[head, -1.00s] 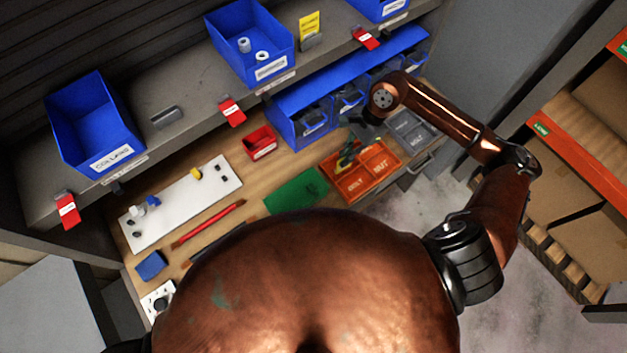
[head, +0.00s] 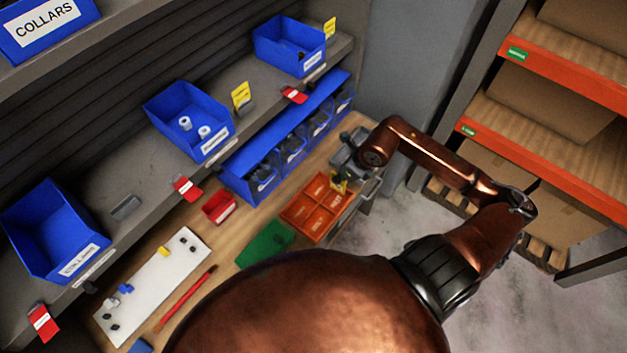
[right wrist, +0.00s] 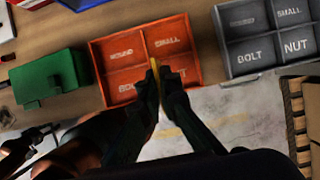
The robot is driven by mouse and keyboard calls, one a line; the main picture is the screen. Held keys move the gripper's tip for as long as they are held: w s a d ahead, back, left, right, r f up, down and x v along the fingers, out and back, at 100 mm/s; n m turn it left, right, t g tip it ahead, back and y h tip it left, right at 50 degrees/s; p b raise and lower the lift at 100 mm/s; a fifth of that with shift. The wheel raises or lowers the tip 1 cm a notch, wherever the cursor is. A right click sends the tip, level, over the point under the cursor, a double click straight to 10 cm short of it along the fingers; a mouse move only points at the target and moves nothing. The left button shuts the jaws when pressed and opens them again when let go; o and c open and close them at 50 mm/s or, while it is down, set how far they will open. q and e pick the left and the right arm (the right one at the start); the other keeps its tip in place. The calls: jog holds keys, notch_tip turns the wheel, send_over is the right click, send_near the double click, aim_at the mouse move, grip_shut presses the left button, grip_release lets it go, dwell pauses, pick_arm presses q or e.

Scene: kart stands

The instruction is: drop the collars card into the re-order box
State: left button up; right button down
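My right gripper (head: 340,180) is by the far right part of the orange compartment tray. In the right wrist view its fingers (right wrist: 157,75) are closed on a thin yellow card (right wrist: 154,68), seen edge-on above the tray. The card's print cannot be read, so I cannot confirm that it is the collars card. It also shows as a small yellow patch in the head view (head: 339,187). A small red open box (head: 219,207), likely the re-order box, stands on the bench below the shelf, left of my gripper.
The orange tray (head: 292,216) has labelled compartments; a grey tray (right wrist: 222,57) is beside it. A green box (head: 265,243) lies nearer. A blue bin (head: 45,225) on the shelf has an empty grey card holder (head: 125,207) beside it. Yellow cards (head: 241,95) stand by other bins.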

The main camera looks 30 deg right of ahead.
jog(key=w+d+f+p, duration=0.1)
jog(key=w+f, duration=0.2)
jog(key=f, duration=0.1)
jog(key=w+d+f+p, duration=0.2)
jog(key=w+f, duration=0.2)
jog(key=w+d+f+p, duration=0.2)
jog(key=w+f, duration=0.2)
jog(key=shift+w+f, duration=0.1)
jog(key=shift+w, duration=0.15)
jog(key=shift+d+f, duration=0.1)
jog(key=shift+f, duration=0.15)
jog(key=c, duration=2.2)
grip_release()
jog(key=shift+o, duration=0.2)
